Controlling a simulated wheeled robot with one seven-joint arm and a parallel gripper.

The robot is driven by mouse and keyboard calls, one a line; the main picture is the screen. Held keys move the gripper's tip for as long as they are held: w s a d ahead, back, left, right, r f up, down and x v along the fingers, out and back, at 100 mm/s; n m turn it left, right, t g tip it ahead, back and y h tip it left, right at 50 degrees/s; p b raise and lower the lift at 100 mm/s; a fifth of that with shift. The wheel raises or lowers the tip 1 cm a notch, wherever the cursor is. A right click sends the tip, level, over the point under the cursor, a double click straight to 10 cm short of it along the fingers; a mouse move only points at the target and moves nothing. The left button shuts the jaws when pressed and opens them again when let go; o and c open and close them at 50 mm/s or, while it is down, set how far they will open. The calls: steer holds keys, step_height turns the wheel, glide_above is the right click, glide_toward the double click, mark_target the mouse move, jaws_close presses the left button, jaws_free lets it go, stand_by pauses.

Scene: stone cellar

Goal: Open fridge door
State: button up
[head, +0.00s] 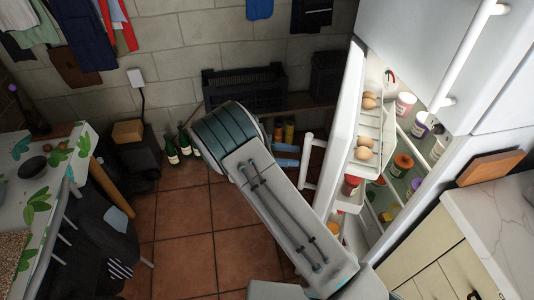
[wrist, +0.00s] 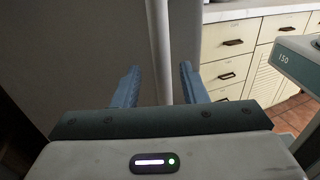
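The fridge's lower door (head: 345,125) stands ajar, swung out to the left, with its shelves and inside showing. Its white vertical handle (head: 306,165) is on the door's outer face. My gripper (head: 298,155) is beside this handle, with its blue fingers pointing toward it. In the wrist view the fingers of my gripper (wrist: 160,82) are apart, and the white handle bar (wrist: 159,45) shows in the gap between them, touching neither. I cannot tell how deep the bar lies between the fingertips. The upper fridge door (head: 415,45) is shut.
Eggs (head: 365,147) and jars (head: 402,164) fill the door and fridge shelves. A counter (head: 495,220) with drawers stands right of the fridge. Bottles (head: 185,145) and a black crate (head: 243,88) are by the back wall. A table (head: 50,175) is at left; tiled floor (head: 182,212) lies clear between.

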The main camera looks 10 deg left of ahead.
steer(key=a+b, duration=0.1)
steer(key=a, duration=0.8)
steer(key=shift+w+b, duration=0.15)
steer(key=shift+b, duration=0.15)
